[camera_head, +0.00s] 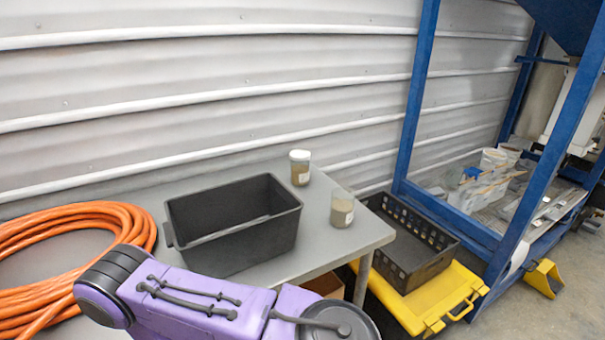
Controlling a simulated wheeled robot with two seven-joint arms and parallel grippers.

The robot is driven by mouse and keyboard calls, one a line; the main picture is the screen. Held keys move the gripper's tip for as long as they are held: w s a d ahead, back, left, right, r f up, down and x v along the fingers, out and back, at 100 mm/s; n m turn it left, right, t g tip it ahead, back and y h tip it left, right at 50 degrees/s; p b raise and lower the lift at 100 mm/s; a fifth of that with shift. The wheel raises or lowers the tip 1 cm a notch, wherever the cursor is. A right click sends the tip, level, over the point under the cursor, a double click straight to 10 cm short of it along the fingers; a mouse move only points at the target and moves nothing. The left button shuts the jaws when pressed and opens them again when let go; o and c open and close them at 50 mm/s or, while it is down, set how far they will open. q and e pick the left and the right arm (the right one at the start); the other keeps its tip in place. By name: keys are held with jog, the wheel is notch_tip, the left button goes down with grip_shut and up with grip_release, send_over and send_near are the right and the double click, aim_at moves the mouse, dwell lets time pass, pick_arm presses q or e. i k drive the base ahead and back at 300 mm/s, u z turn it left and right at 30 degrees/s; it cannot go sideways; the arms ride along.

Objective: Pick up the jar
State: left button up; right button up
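Two jars stand upright on the grey table (312,245). One jar (300,168) has a white lid and brownish contents and stands near the table's back edge, behind the black bin. The other jar (342,209) stands closer, near the table's right edge, with a pale top and a light label. A purple arm link of mine crosses the bottom of the view in front of the table. Neither of my grippers shows, and nothing is seen touching the jars.
An open black bin (283,233) stands left of the jars. A coiled orange hose (135,222) lies at the left. Right of the table, a black crate (447,262) sits on a yellow case (470,290) beside a blue frame (416,95). A corrugated wall rises behind.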

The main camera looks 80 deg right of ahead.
aim_at(342, 208)
jog(key=k, duration=1.05)
jog(key=z, duration=0.1)
